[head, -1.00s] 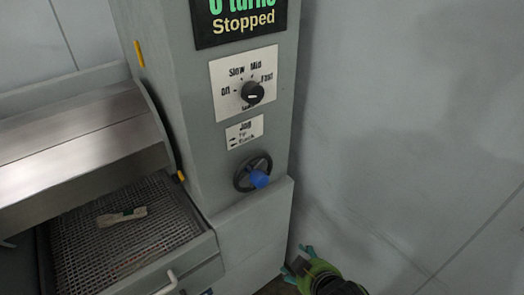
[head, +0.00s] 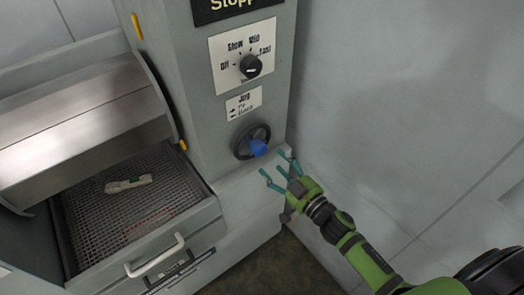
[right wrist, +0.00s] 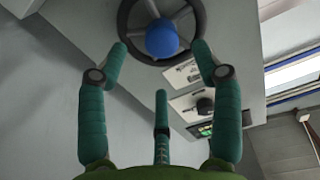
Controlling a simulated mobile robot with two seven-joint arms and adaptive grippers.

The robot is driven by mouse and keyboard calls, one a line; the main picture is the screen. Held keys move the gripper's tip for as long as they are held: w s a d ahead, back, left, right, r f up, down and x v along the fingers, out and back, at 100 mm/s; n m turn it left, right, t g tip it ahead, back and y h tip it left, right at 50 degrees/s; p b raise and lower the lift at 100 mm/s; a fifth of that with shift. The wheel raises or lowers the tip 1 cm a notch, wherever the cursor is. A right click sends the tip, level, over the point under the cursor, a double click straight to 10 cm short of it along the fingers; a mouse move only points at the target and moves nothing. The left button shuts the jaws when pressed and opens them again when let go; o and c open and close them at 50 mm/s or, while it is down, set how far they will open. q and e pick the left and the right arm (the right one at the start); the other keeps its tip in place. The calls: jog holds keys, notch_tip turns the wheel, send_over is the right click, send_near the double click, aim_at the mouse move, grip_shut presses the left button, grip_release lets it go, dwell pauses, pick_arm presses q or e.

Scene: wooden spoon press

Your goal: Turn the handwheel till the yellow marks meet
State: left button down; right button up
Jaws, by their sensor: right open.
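The dark handwheel (head: 240,146) with its blue knob (head: 258,147) is on the front of the grey column, below the jog label. It also shows at the top of the right wrist view, wheel (right wrist: 125,22) and knob (right wrist: 162,38). One yellow mark (head: 138,27) is on the column's upper left edge. Another yellow mark (head: 183,145) is lower, at the curved cover's edge; the two are well apart. My right gripper (head: 274,163) is open and empty, just right of and below the wheel, its teal fingers pointing towards it. My left gripper is out of view.
A speed dial (head: 250,66) and jog label (head: 243,103) are above the wheel. A mesh tray (head: 95,228) bearing a pale spoon-like piece (head: 128,184) is at left, with a white handle (head: 155,258). A grey wall (head: 410,90) stands at right.

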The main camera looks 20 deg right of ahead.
aim_at(262, 152)
jog(key=p+x, duration=0.1)
jog(key=x, duration=0.6)
jog(key=shift+s, duration=0.1)
jog(key=shift+c, duration=0.4)
jog(key=c, duration=1.1)
